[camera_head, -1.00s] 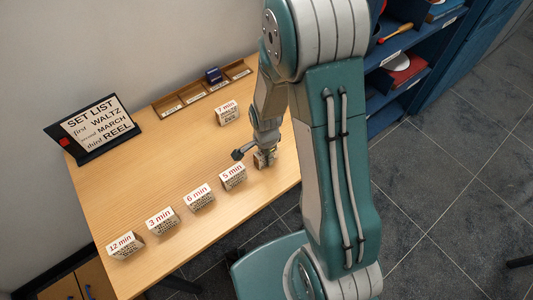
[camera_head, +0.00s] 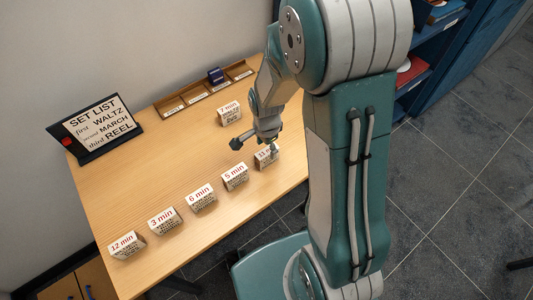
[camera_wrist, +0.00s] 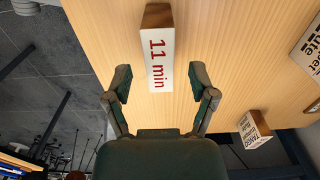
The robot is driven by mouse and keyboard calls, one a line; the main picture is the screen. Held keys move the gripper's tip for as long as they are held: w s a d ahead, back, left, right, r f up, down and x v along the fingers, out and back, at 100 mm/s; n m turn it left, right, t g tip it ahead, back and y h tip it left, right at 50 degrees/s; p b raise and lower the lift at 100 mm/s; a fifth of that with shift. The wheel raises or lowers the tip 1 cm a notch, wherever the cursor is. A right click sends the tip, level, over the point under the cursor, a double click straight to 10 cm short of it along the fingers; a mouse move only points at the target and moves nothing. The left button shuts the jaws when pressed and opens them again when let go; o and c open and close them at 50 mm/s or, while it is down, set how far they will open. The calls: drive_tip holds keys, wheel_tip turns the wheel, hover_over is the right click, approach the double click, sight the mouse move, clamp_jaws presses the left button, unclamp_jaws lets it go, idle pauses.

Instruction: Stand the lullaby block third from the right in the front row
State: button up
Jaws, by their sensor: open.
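Several pale blocks with red minute labels stand in a row along the table's front edge: 12 min (camera_head: 127,245), 3 min (camera_head: 164,221), 6 min (camera_head: 201,198), 5 min (camera_head: 235,177) and, rightmost, 11 min (camera_head: 264,160). The small names under the labels are too blurred in the head view to tell which is lullaby. My gripper (camera_head: 271,147) is open and empty just above the 11 min block. In the wrist view the 11 min block (camera_wrist: 160,58) lies ahead of the spread fingers (camera_wrist: 161,86), apart from both.
A set list sign (camera_head: 97,126) reading waltz, march, reel stands at the table's back left. A wooden compartment tray (camera_head: 200,92) with a small dark blue item (camera_head: 215,75) lies along the back. Blue shelves (camera_head: 447,45) stand right of the table. The table's middle (camera_head: 150,170) is clear.

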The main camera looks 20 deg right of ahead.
sight(267, 151)
wheel_tip(267, 151, up, 6)
drive_tip(key=shift+r, duration=0.2)
drive_tip(key=s+r+n+t, duration=0.2)
drive_tip(key=s+r+n, duration=0.5)
drive_tip(key=r, duration=0.2)
drive_tip(key=s+r+n+t, duration=0.3)
drive_tip(key=s+r+n, duration=0.4)
drive_tip(key=r, duration=0.3)
drive_tip(key=shift+r+t, duration=0.25)
drive_tip(key=shift+t, duration=0.05)
